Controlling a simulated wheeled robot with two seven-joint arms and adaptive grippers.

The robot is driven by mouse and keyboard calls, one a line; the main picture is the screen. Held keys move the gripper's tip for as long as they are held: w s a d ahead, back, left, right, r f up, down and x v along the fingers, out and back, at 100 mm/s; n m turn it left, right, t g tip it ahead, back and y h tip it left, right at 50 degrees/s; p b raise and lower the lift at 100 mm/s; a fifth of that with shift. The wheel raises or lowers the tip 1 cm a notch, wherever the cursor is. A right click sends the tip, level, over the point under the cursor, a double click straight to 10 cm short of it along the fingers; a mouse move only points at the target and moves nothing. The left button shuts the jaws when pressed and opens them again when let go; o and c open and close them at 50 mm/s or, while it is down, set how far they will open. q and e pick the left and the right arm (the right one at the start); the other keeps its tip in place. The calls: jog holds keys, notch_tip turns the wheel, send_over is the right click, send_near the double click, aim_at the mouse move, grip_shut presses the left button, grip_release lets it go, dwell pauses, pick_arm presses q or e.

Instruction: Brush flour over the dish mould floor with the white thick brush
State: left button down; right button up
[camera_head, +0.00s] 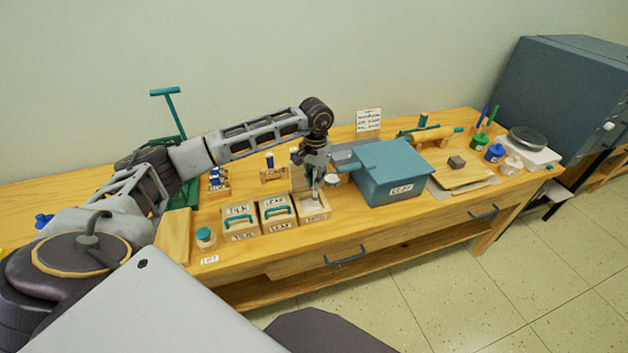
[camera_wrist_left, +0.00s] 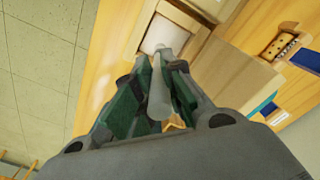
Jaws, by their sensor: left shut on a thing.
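My left gripper (camera_head: 316,172) is shut on the white thick brush (camera_head: 316,192), which points down into the open box at the right end of a row of wooden moulds. This box, apparently the dish mould (camera_head: 315,216), has a pale floor. In the left wrist view the gripper (camera_wrist_left: 160,68) holds the pale brush handle (camera_wrist_left: 159,98) between its green fingers. The brush's far end reaches the near side of the mould's whitish floor (camera_wrist_left: 163,32). The bristles are too small to see, and I cannot tell whether they touch. My right gripper is not in view.
Two lidded moulds with teal handles (camera_head: 239,222) (camera_head: 276,213) stand left of the open one. A teal labelled box (camera_head: 392,172) stands close on the right. A small jar (camera_head: 205,238) stands front left. Small racks (camera_head: 273,174) stand behind.

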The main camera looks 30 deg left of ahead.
pick_arm(q)
jog(key=shift+s+a+f+b, duration=0.1)
jog(key=shift+s+a+b, duration=0.45)
jog(key=shift+s+a, duration=0.55)
dwell(1.8)
jog(key=shift+w+d+b, duration=0.3)
jog(key=shift+w+d, duration=0.4)
jog(key=shift+d, duration=0.05)
dwell(0.8)
jog(key=shift+w, duration=0.1)
dwell(0.4)
jog(key=shift+w+d, duration=0.3)
jog(key=shift+d, duration=0.1)
jog(key=shift+r, duration=0.3)
jog(key=shift+r, duration=0.65)
dwell(0.5)
